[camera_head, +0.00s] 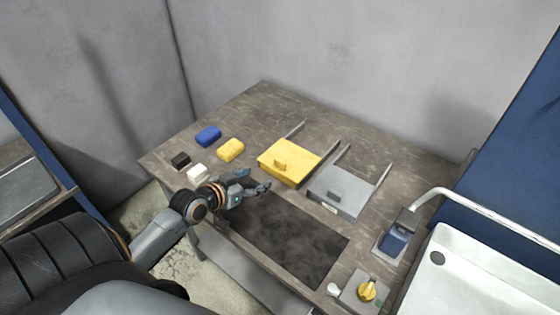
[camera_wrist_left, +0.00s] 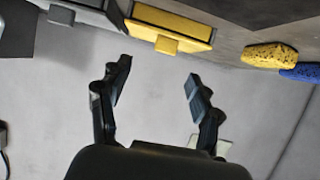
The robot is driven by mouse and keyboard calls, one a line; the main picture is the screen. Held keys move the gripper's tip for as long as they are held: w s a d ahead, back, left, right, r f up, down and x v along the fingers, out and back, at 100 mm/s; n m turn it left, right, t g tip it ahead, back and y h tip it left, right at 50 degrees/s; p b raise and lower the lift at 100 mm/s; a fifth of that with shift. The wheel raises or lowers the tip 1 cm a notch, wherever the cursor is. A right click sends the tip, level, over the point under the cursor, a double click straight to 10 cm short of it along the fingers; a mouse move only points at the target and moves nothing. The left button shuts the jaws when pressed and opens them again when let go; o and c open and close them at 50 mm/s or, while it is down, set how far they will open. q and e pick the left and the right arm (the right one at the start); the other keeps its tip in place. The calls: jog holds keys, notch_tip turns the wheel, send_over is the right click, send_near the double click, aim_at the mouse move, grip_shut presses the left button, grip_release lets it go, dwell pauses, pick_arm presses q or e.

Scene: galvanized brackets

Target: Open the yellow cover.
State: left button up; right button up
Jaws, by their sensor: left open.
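My left gripper (camera_head: 256,180) is in front of and left of the cover, near the front edge of the table. It also shows in the left wrist view (camera_wrist_left: 158,73), with its fingers spread, nothing between them, and apart from the handle. My right gripper is not in view.
A grey cover (camera_head: 341,191) is right of the yellow one. A blue sponge (camera_head: 208,136), yellow sponge (camera_head: 230,150), black block (camera_head: 181,160) and white block (camera_head: 197,172) lie left. A dark panel (camera_head: 290,243) is in front. A yellow knob (camera_head: 367,291) and white sink (camera_head: 480,275) are right.

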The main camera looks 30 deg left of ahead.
aim_at(279, 162)
pick_arm(q)
jog(key=x, duration=0.4)
jog(key=a+r+x, duration=0.1)
jog(key=x, duration=0.4)
jog(key=p+x, duration=0.1)
jog(key=x, duration=0.4)
jog(key=shift+w+a+r, duration=0.15)
jog(key=shift+w+a, duration=0.05)
jog(key=shift+w, duration=0.1)
